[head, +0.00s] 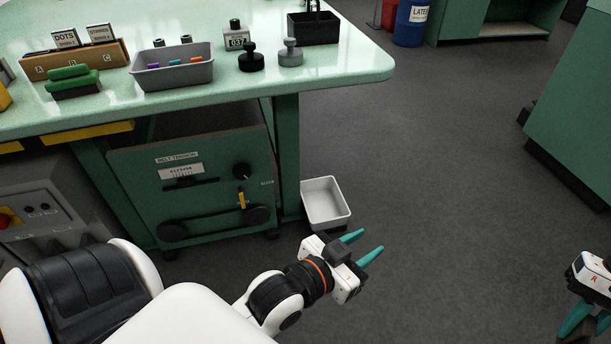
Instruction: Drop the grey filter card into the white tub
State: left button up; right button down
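The white tub (326,213) stands on the floor beside the right end of the green bench, and its visible inside looks empty. I cannot make out a grey filter card anywhere in the head view. My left gripper (372,243) is just in front and to the right of the tub in the picture. Its two teal fingers are apart with nothing between them. My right gripper (582,332) is at the lower right edge, partly cut off. Its teal fingers point down and look apart, with nothing seen between them.
The pale green bench top (345,70) carries a grey bin (173,78), a card box (110,62), a black caddy (314,30) and stamps. A belt tension panel (190,200) is under it. Blue drum (410,25) stands behind. Floor right of the tub is clear.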

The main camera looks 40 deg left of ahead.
aim_at(322, 209)
jog(key=i+l+u, duration=0.15)
jog(key=i+u, duration=0.25)
jog(key=i+l+u, duration=0.15)
jog(key=u, duration=0.25)
jog(key=i+l+u, duration=0.2)
jog(key=l+u, duration=0.2)
jog(key=i+l+u, duration=0.15)
jog(key=l+u, duration=0.25)
jog(key=i+l+u, duration=0.1)
jog(key=l+u, duration=0.35)
